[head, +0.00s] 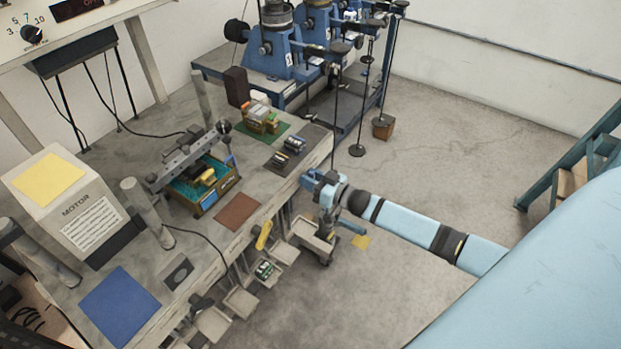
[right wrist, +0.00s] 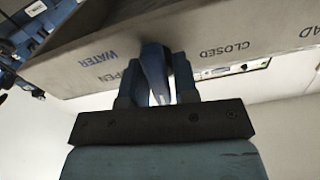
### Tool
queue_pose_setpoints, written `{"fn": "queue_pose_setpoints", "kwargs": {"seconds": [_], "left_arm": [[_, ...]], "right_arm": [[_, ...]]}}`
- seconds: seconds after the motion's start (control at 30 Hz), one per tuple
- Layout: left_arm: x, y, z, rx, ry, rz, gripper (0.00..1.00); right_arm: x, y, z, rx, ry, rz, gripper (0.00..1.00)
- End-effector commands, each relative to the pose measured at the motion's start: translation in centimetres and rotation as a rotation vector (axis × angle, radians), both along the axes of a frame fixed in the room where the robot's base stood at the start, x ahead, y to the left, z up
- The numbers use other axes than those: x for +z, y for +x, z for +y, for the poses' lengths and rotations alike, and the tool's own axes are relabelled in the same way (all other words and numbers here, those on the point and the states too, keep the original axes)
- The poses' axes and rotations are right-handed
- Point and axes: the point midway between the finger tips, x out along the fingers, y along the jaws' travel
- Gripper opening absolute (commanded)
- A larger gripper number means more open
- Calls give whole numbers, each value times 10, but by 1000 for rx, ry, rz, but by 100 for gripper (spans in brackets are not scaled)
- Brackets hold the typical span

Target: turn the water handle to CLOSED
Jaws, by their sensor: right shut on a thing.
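The blue water handle (right wrist: 154,70) shows in the right wrist view at the edge of the grey bench panel. It sits between the WATER and OPEN lettering on its left and the CLOSED lettering (right wrist: 225,48) on its right. My right gripper (right wrist: 160,85) is shut on the handle, with one finger on each side. In the head view my right gripper (head: 322,184) is at the bench's right edge, and the handle is hard to make out there. My left gripper is not in view.
Small grey trays (head: 241,302) stick out below the edge. A blue lever frame (head: 275,55) stands behind.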

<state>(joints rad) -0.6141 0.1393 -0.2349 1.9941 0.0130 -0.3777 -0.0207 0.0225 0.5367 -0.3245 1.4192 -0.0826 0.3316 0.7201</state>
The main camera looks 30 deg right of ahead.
Motion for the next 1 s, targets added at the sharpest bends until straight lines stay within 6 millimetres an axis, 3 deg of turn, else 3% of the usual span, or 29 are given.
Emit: {"fn": "queue_pose_setpoints", "kwargs": {"seconds": [0.6, 1.0], "left_arm": [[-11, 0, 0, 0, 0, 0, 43], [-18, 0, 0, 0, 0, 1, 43]], "right_arm": [[-3, -1, 3, 0, -534, -220, 4], [-3, -2, 4, 0, -777, -321, 4]]}}
